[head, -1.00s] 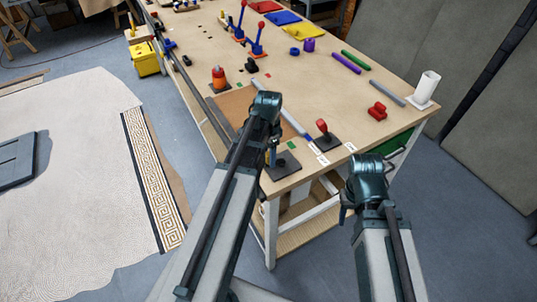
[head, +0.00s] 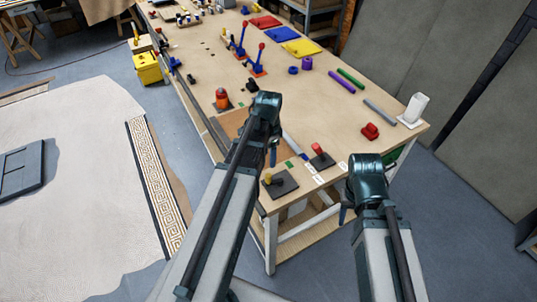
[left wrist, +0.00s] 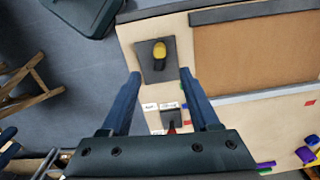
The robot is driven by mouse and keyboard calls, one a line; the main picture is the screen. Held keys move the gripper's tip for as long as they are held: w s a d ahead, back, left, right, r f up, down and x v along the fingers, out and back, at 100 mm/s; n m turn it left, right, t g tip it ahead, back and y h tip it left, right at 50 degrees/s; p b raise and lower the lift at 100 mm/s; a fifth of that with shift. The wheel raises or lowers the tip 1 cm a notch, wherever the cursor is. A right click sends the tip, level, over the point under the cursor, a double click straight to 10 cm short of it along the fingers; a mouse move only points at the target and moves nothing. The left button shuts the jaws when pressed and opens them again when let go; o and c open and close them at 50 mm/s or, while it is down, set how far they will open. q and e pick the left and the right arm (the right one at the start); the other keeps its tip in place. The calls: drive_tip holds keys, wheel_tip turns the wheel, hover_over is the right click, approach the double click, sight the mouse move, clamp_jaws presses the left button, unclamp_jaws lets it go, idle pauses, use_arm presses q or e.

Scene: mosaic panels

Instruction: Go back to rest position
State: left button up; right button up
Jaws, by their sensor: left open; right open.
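My left gripper (head: 272,155) hangs over the near end of the workbench (head: 325,108) with its arm reaching up from the bottom. The left wrist view shows this gripper (left wrist: 160,74) open, with nothing between its fingers. A yellow knob (head: 268,179) on a dark square plate (head: 285,186) is near the bench corner; the knob also shows beyond the left fingertips in the wrist view (left wrist: 159,50). My right gripper (head: 345,212) is in front of the bench's near edge, pointing down; it is open and I see nothing held in it.
A red-handled stamp-like piece (head: 318,149), a red block (head: 370,131) and a white cylinder (head: 415,106) stand near the right end. Blue levers (head: 240,45) and coloured panels (head: 282,32) are farther back. Floor is clear right of the bench.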

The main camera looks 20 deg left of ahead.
use_arm(q)
drive_tip(key=shift+r+p, duration=0.35)
drive_tip(key=shift+r, duration=0.4)
use_arm(e)
drive_tip(key=shift+r, duration=0.75)
use_arm(q)
drive_tip(key=s+d+f+n+b, duration=0.2)
drive_tip(key=s+d+f+b, duration=0.4)
drive_tip(key=d+f+b, duration=0.2)
drive_tip(key=s+d+f+n+y+b, duration=0.1)
drive_tip(key=s+d+f+n+b, duration=0.1)
drive_tip(key=s+d+f+b, duration=0.5)
drive_tip(key=d+f+b, duration=0.1)
drive_tip(key=d, duration=0.2)
drive_tip(key=shift+d+f+n+b, duration=0.25)
drive_tip(key=shift+n+b, duration=0.1)
drive_tip(key=shift+n, duration=0.05)
use_arm(e)
wheel_tip(320, 180, down, 17)
drive_tip(key=shift+r, duration=0.15)
use_arm(q)
drive_tip(key=shift+s, duration=0.1)
